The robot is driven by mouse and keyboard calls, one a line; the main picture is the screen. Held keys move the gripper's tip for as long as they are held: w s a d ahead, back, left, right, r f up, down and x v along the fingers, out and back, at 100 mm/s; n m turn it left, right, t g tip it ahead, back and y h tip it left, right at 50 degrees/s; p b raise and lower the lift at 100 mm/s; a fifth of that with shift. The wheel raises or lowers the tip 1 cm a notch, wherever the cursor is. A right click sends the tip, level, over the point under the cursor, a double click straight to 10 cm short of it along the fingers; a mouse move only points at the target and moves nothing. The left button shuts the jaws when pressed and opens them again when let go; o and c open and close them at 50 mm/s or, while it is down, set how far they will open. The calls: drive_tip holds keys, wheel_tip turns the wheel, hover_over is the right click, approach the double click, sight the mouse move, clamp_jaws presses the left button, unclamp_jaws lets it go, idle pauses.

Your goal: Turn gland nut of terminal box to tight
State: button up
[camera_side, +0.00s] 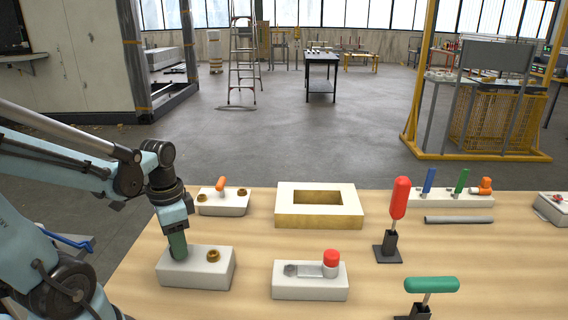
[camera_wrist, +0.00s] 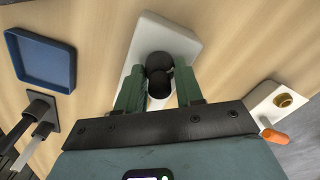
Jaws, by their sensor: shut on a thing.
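A pale terminal box (camera_side: 190,274) stands at the front left of the table in the side view, with a brass nut (camera_side: 213,255) on its right part. My gripper (camera_side: 178,250) points down onto the box's left part, beside that brass nut. In the wrist view the white box (camera_wrist: 183,45) lies under my gripper (camera_wrist: 159,80). Its green fingers are shut on a dark round part (camera_wrist: 159,82), which I take for the gland nut. Another dark round shape (camera_wrist: 159,60) shows just beyond. The side view hides the gripped part, and its tightness cannot be told.
A box with an orange lever (camera_side: 221,184) stands behind. An open-topped block (camera_side: 290,218), a block with a red knob (camera_side: 310,292), a red-handled lever (camera_side: 399,198) and a green-handled lever (camera_side: 431,285) stand to the right. A blue tray (camera_wrist: 42,80) lies left in the wrist view.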

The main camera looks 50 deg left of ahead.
idle(0.3)
drive_tip(key=o, duration=1)
drive_tip(key=shift+r, duration=6.1)
drive_tip(key=w+d+f+t, duration=0.1)
drive_tip(key=w+d+t, duration=0.1)
drive_tip(key=w+d, duration=0.1)
drive_tip(key=w+d+f+n+t, duration=0.1)
drive_tip(key=w+d+f+t, duration=0.1)
drive_tip(key=d, duration=0.2)
drive_tip(key=w+d+f+n+t, duration=0.1)
drive_tip(key=w+d+f+t, duration=0.1)
drive_tip(key=w+d+t, duration=0.1)
drive_tip(key=shift+w+d, duration=0.35)
drive_tip(key=shift+d, duration=0.15)
